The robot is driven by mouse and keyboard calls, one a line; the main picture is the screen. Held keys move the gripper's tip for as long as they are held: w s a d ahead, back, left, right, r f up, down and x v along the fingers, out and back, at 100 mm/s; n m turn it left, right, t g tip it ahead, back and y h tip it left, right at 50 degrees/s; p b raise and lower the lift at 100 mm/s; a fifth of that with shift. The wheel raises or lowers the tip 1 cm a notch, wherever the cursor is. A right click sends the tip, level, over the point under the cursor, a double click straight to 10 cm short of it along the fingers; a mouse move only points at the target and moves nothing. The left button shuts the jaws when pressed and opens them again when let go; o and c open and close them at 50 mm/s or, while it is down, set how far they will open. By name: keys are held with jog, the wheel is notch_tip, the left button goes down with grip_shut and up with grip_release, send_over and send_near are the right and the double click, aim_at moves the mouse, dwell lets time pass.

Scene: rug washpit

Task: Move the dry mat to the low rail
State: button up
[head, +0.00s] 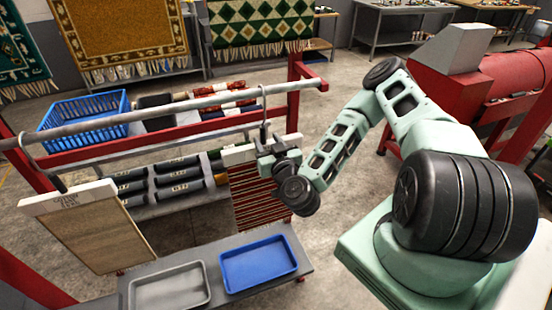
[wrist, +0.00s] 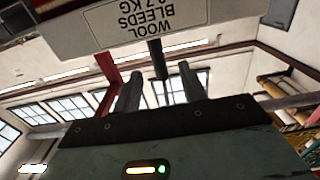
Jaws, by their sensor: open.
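A red striped mat (head: 258,208) hangs from a pale header bar (head: 238,155) and dark hook on the grey rail (head: 190,107). In the wrist view the header label (wrist: 135,25) reads, upside down, "WOOL BLEEDS 0.7 KG". A brown mat (head: 95,236) hangs at the left end under a white header; its small label seems to start with "COTTON", the rest unclear. My gripper (head: 268,150) is open at the striped mat's hanger. In the wrist view its two fingers (wrist: 160,90) stand apart, a dark stem between them; contact is unclear.
A red beam (head: 160,143) runs below the grey rail. A bench below carries a grey tray (head: 170,288) and a blue tray (head: 258,265). A blue basket (head: 85,120) and dark rolls (head: 178,175) sit behind. A red machine (head: 480,85) stands right; floor between is open.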

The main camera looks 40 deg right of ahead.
jog(key=p+v, duration=0.3)
jog(key=v, duration=0.4)
jog(key=shift+s, duration=0.25)
jog(key=w+a+f+n+g+y+b, duration=0.2)
jog(key=w+a+n+y, duration=0.1)
jog(key=a+n+y, duration=0.6)
jog(key=s+a+f+n+g+y+b, duration=0.1)
jog(key=s+a+f+n+g+b, duration=0.15)
jog(key=a+g, duration=0.3)
jog(key=s+a+f+n+g+y+b, duration=0.1)
jog(key=s+a+f+n+g+y, duration=0.1)
jog(key=s+a+n+g, duration=0.25)
jog(key=s+a+r+m+g+h+b, duration=0.1)
jog(key=s+r+m+g+h+b, duration=0.3)
jog(key=s+r, duration=0.9)
jog(key=s+m+g+h, duration=0.1)
jog(key=s+h, duration=0.1)
jog(key=shift+s+a+b, duration=0.3)
jog(key=shift+s, duration=0.05)
